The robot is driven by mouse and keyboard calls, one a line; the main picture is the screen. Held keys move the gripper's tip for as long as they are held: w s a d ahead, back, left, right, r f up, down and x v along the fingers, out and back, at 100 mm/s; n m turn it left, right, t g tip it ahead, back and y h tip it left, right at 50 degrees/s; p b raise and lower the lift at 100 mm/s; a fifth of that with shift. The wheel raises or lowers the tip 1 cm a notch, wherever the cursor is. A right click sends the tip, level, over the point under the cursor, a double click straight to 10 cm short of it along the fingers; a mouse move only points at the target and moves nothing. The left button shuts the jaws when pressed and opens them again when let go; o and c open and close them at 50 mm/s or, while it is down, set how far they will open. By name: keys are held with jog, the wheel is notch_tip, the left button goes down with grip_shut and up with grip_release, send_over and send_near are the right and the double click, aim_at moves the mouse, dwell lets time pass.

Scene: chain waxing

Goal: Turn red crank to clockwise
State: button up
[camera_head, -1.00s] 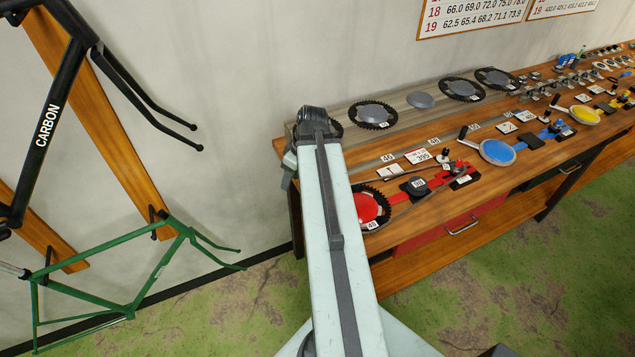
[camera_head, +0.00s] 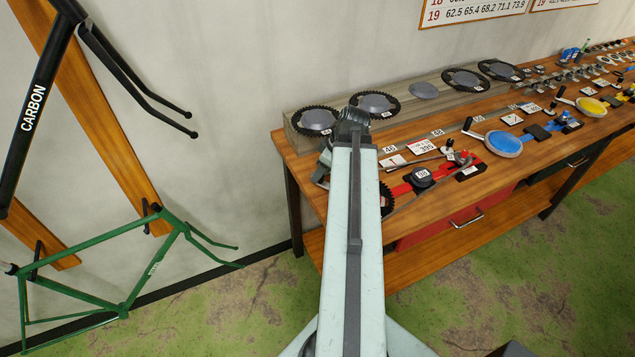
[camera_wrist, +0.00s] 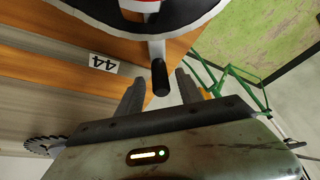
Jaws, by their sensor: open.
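The red crank's stand (camera_head: 400,188) lies at the near left end of the bench in the head view. In the wrist view, a disc with a dark rim (camera_wrist: 205,22) and some red fills the top. A short metal crank arm with a black handle (camera_wrist: 160,77) sticks down from it. My gripper (camera_wrist: 160,82) is open, with one finger on each side of the handle in the picture. I see no contact. The fingers are not clear in the head view.
The wooden bench (camera_head: 310,195) holds a blue crank (camera_head: 503,144) and a yellow crank (camera_head: 591,106) farther right. Chainrings (camera_head: 315,120) line the back ledge. A green bike frame (camera_head: 125,290) stands at the left wall. The green floor in front is clear.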

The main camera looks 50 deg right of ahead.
jog(key=shift+w+f, duration=0.15)
jog(key=shift+f, duration=0.35)
jog(key=shift+r, duration=0.15)
grip_shut()
dwell(0.8)
